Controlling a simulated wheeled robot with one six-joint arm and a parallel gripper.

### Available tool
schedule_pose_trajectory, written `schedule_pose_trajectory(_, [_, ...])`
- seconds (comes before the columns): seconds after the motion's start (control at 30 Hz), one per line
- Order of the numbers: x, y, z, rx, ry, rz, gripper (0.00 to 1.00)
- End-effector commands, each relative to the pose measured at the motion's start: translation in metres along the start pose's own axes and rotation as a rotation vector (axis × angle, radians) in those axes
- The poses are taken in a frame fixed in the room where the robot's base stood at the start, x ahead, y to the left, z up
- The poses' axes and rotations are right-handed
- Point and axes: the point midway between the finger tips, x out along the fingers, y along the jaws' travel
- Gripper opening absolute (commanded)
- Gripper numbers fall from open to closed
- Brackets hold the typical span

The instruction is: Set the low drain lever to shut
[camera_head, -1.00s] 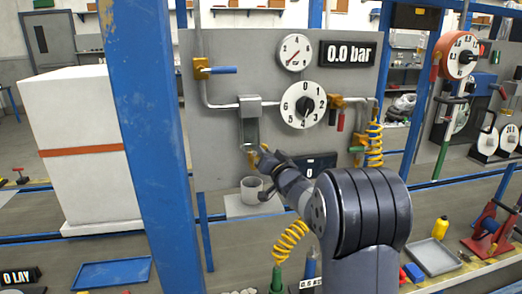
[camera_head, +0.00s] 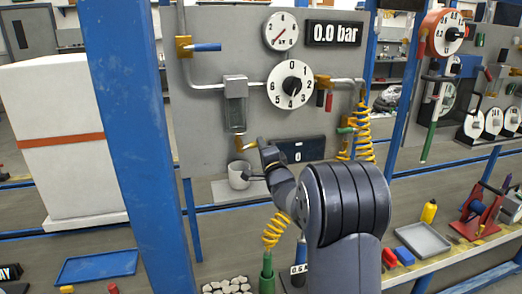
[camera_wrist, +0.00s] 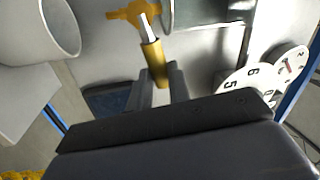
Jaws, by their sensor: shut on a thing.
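The low drain lever (camera_head: 248,146) is a yellow handle on a yellow valve body under the sight glass (camera_head: 236,112). In the head view it points to the right, nearly level. The wrist view shows the lever's yellow grip (camera_wrist: 153,62), its metal stem and its valve body. My gripper (camera_head: 264,147) is at the lever's free end, coming from the right. In the wrist view my gripper's fingers (camera_wrist: 163,82) are closed around the end of the yellow grip. The fingertips are partly hidden by the grip and wrist housing.
A grey cup (camera_head: 239,174) stands just below the valve. A blue-handled valve (camera_head: 205,47) is at the panel's upper left. Dials, a "0.0 bar" display (camera_head: 337,33) and coiled yellow hoses lie to the right. A blue post (camera_head: 125,130) stands at the left.

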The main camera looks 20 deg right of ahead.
Motion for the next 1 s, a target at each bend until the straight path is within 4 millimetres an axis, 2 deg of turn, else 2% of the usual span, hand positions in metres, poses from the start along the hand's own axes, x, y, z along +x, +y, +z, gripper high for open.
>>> schedule_pose_trajectory(0.1, [-0.0015,0.0078,0.0016,0.072,0.014,0.001,0.0])
schedule_pose_trajectory(0.4, [-0.0024,0.0127,0.003,0.182,0.035,0.001,0.0])
schedule_pose_trajectory(0.97, [-0.0026,0.0137,0.0029,0.208,0.041,0.003,0.0])
schedule_pose_trajectory(1.0, [-0.0027,0.0137,0.0029,0.208,0.041,0.003,0.22])
